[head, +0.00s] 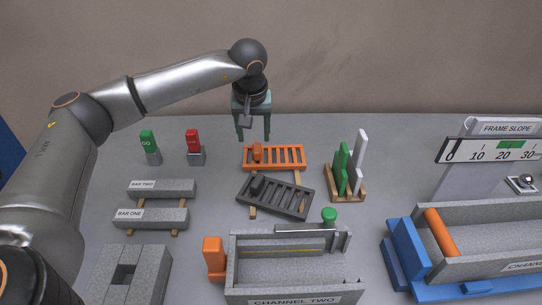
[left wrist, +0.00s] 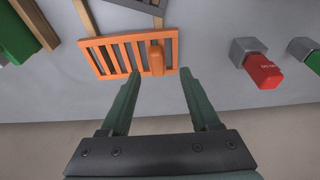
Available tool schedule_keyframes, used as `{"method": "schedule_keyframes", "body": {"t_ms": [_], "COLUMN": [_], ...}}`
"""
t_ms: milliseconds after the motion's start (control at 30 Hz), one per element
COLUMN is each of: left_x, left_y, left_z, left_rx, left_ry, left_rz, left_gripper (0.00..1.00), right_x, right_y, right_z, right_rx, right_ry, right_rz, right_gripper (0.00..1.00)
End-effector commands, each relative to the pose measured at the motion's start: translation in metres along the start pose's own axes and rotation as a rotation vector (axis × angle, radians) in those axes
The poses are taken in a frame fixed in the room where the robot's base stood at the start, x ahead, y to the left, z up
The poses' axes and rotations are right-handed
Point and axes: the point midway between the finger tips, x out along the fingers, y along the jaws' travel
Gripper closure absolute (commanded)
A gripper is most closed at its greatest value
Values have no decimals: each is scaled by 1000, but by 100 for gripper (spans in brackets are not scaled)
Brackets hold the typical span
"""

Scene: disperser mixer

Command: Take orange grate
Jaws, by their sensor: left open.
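The orange grate (head: 287,159) lies at the back middle of the table, partly on wooden rails, with an upright orange handle (head: 257,152) near its left end. In the left wrist view the orange grate (left wrist: 128,53) lies ahead of the fingertips, and its handle (left wrist: 157,59) is in line with the gap between them. My left gripper (head: 253,138) is open and empty, pointing down just behind the grate. In the left wrist view the fingers (left wrist: 158,75) are apart, with nothing between them. My right gripper is not in view.
A dark grate (head: 275,197) lies just in front. A green GO block (head: 148,142) and a red block (head: 193,143) stand left. A wooden rack (head: 345,190) with green and white pieces stands right. Channel two (head: 295,270) is at the front.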

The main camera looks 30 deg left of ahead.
Motion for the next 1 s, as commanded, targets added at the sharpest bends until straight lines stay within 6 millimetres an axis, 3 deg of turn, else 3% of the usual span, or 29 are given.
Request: {"method": "schedule_keyframes", "body": {"t_ms": [400,700,1000], "left_x": [49,55,54], "left_y": [5,5,5], "left_z": [-5,-6,-6], "left_rx": [0,0,0], "left_ry": [-2,1,1], "left_rz": [-2,0,0], "left_gripper": [38,38,70], "right_x": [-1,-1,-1], "right_y": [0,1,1], "right_z": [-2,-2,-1], "right_rx": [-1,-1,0], "right_ry": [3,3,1], "right_rz": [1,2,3], "right_gripper": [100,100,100]}}
